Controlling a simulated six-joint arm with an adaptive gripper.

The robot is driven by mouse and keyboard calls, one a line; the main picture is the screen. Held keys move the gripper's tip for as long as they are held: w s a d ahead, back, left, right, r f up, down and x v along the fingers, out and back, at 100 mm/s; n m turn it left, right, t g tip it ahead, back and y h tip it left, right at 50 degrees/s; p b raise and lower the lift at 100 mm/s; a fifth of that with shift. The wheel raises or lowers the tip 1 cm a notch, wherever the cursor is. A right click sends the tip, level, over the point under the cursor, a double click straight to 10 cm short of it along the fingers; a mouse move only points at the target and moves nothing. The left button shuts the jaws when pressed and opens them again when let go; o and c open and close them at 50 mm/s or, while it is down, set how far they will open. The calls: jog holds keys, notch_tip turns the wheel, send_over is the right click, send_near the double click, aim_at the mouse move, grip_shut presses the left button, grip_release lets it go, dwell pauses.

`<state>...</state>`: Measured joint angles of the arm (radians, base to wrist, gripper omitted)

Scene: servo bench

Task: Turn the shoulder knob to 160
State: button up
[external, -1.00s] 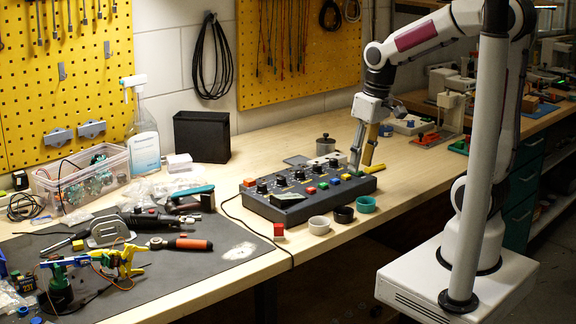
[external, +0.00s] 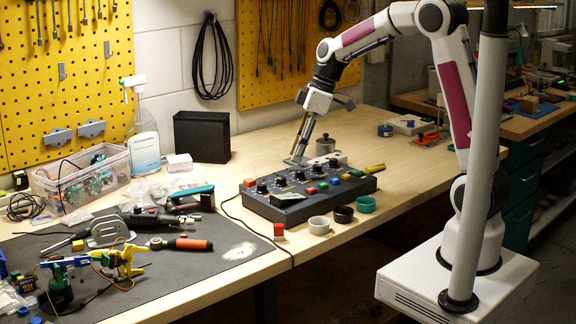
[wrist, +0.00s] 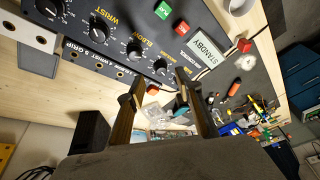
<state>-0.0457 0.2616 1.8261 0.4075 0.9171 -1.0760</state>
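The dark control box (external: 335,192) with a row of black knobs stands on the bench. Its panel (wrist: 188,38) fills the top of the wrist view, with WRIST and ELBOW labels readable and STANDBY on the display. The shoulder knob appears to be the one (wrist: 160,67) beyond the elbow knob (wrist: 134,50), second from the left in the external view (external: 281,181); its label and setting are too small to read. My gripper (external: 295,160) is behind the box, pointing down. In the wrist view its fingers (wrist: 155,86) are apart and empty, near but visibly not around the knob.
Three small cups (external: 343,214) stand in front of the box, and a red cube (external: 279,230) lies at its left. A black box (external: 202,136) stands farther back.

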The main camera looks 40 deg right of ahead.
aim_at(282, 177)
jog(key=shift+w+a+r+n, duration=0.15)
jog(key=shift+r+n, duration=0.05)
jog(key=shift+n, duration=0.45)
jog(key=shift+w+a+r+n, duration=0.1)
jog(key=shift+a+r+n, duration=0.1)
jog(key=shift+n, duration=0.45)
jog(key=shift+f, duration=0.1)
jog(key=shift+x, duration=3.85)
grip_shut()
